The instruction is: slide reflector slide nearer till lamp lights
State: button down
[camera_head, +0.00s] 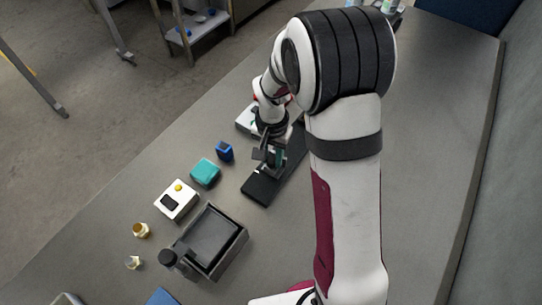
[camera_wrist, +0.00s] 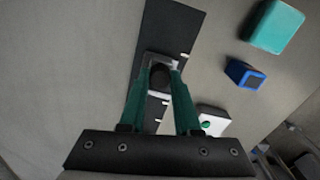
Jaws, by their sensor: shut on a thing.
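My gripper (camera_wrist: 160,73) has its two green fingers closed on a dark round knob (camera_wrist: 160,79) on the reflector slide (camera_wrist: 151,57), whose light grey edge shows around the knob. The slide sits on a long black rail (camera_wrist: 172,28) with white marks along one side. In the head view my gripper (camera_head: 271,160) is low over the rail (camera_head: 262,188), and my arm hides the rail's far part. A white box (camera_wrist: 214,118) with a green round spot stands beside the rail; I cannot tell whether this spot is a lit lamp.
Left of the rail are a blue block (camera_head: 224,151), a teal box (camera_head: 205,172) and a white box with a yellow button (camera_head: 176,200). A dark tray (camera_head: 236,245) and small brass parts (camera_head: 141,230) lie nearer. The table's right side is clear.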

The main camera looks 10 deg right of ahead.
jog(key=w+d, duration=0.3)
jog(key=shift+w+d, duration=0.15)
jog(key=shift+w, duration=0.05)
jog(key=c, duration=0.6)
grip_release()
jog(key=shift+r, duration=0.15)
notch_tip(320, 180, up, 16)
jog(key=shift+f, duration=0.2)
jog(key=shift+s, duration=0.1)
